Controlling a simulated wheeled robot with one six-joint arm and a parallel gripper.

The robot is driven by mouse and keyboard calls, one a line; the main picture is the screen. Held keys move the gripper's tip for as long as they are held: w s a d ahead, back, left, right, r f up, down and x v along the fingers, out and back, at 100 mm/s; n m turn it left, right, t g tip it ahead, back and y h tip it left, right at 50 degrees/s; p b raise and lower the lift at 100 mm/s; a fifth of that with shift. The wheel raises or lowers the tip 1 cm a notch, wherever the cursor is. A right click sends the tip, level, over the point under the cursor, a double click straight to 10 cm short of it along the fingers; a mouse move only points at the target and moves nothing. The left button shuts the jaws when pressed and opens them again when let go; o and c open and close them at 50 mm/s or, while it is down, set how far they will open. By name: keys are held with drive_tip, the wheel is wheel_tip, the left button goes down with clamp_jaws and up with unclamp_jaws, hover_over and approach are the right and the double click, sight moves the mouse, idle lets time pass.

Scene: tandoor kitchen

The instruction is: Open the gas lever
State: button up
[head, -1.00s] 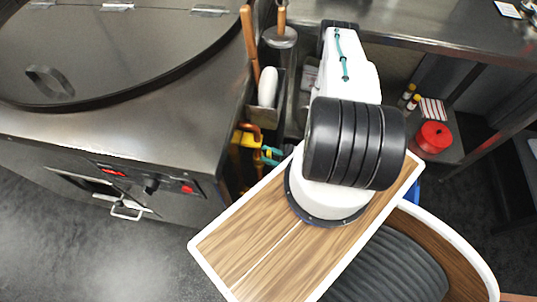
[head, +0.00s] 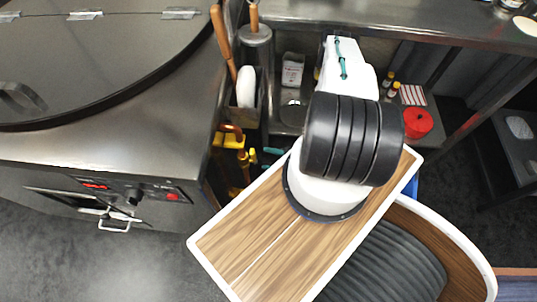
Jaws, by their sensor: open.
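A yellow-orange pipe fitting (head: 229,140) stands in the narrow gap at the right side of the steel tandoor cabinet. Its bent top and lower upright parts show, but I cannot make out clearly which part is the gas lever. Of my gripper (head: 273,151) only a small teal tip shows, just right of the yellow parts and apart from them in the picture. The rest of my gripper is hidden behind my arm and wooden deck. It appears empty.
The tandoor cabinet (head: 130,140) with its round lid fills the left. Wooden-handled tools stand in a metal holder (head: 262,100) above the gap. A shelf at right holds a red pot (head: 417,122) and small bottles (head: 390,85). Grey floor is clear at lower left.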

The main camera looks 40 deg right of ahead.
drive_tip(key=shift+s+d+f, duration=0.15)
drive_tip(key=shift+f, duration=0.05)
drive_tip(key=shift+c, duration=0.3)
